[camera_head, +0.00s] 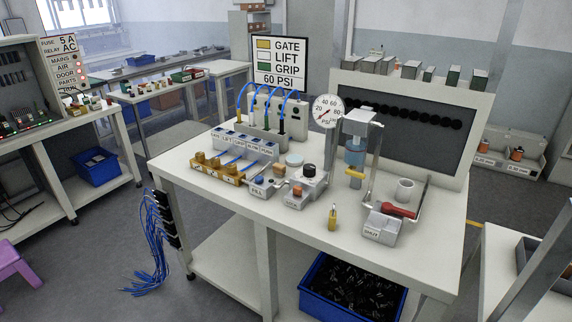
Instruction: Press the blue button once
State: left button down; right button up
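A small blue button (259,180) sits on top of a grey box near the front edge of the white workbench (237,196). Its top is in plain view with nothing over it. It is too small to tell whether it is pressed in. Neither my left nor my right gripper shows in the head view.
An orange button (297,189) and a black knob (309,170) stand right of the blue button. Yellow fittings (217,166) are left of it, and a labelled grey block (245,147) is behind. A gauge (327,111) and red-handled device (398,210) stand farther right.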

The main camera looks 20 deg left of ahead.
aim_at(259, 179)
jog(key=i+j, duration=0.2)
jog(key=j, duration=0.2)
jog(key=i+j+z, duration=0.1)
jog(key=j, duration=0.25)
jog(key=i+j, duration=0.25)
jog(key=j, duration=0.15)
jog(key=i+j, duration=0.2)
jog(key=j, duration=0.2)
jog(key=i+j+z, duration=0.1)
jog(key=j, duration=0.3)
jog(key=i+l, duration=0.05)
jog(key=i, duration=0.05)
